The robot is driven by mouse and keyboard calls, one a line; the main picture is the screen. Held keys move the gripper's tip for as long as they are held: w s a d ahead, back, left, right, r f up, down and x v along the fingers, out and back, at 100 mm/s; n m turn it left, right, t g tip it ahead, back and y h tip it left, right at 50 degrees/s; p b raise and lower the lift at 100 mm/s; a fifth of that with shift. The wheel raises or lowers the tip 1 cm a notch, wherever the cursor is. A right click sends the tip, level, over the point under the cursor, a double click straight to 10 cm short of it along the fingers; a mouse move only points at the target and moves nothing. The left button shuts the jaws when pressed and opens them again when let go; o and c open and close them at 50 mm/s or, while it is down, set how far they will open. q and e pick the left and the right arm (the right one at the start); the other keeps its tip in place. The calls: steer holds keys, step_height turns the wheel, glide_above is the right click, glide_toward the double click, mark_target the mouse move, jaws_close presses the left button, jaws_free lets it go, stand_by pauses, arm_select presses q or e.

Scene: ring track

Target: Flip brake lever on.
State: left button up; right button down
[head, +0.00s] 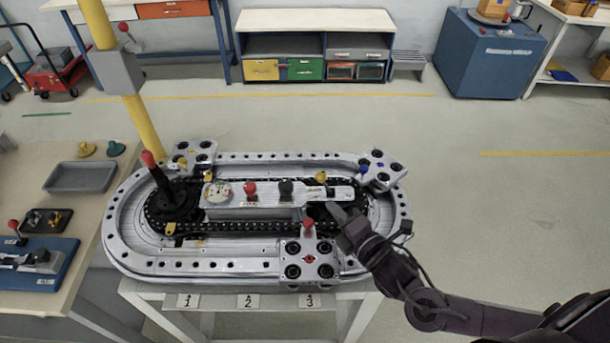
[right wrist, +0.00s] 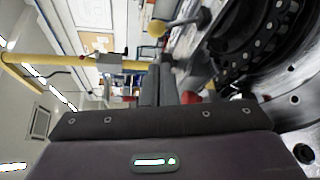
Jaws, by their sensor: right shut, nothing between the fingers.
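An oval ring track (head: 135,255) stands on a white table. Its central panel (head: 225,213) carries a gauge, a red knob (head: 250,188), a black knob (head: 286,188) and a yellow-tipped lever (head: 321,177). The labels are too small to read, so I cannot tell which is the brake lever. My right gripper (head: 336,211) is shut and empty over the right end of the track, just below and right of the yellow tip. In the right wrist view a yellow ball (right wrist: 157,28) shows beyond the shut fingers. My left gripper is not in view.
Carriages sit at the track's back left (head: 194,155), back right (head: 381,170) and front (head: 310,262); the front one has a red knob (head: 308,224). A tall black lever with a red tip (head: 148,158) rises at left, near a yellow post (head: 145,125). A bench (head: 105,150) stands left.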

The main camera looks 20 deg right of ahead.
mark_target(323, 183)
steer(key=p+x, duration=0.1)
steer(key=x, duration=0.4)
steer(key=p+x, duration=0.1)
steer(key=x, duration=0.1)
steer(key=shift+w+a+r+p, duration=0.1)
steer(key=shift+w+r+p, duration=0.2)
steer(key=shift+w, duration=0.1)
steer(key=shift+w+a+f, duration=0.2)
steer(key=shift+w+f, duration=0.1)
steer(key=shift+w, duration=0.3)
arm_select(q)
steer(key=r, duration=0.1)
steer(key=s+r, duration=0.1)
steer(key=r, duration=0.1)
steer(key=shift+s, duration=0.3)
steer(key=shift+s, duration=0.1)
arm_select(e)
steer(key=shift+s, duration=0.1)
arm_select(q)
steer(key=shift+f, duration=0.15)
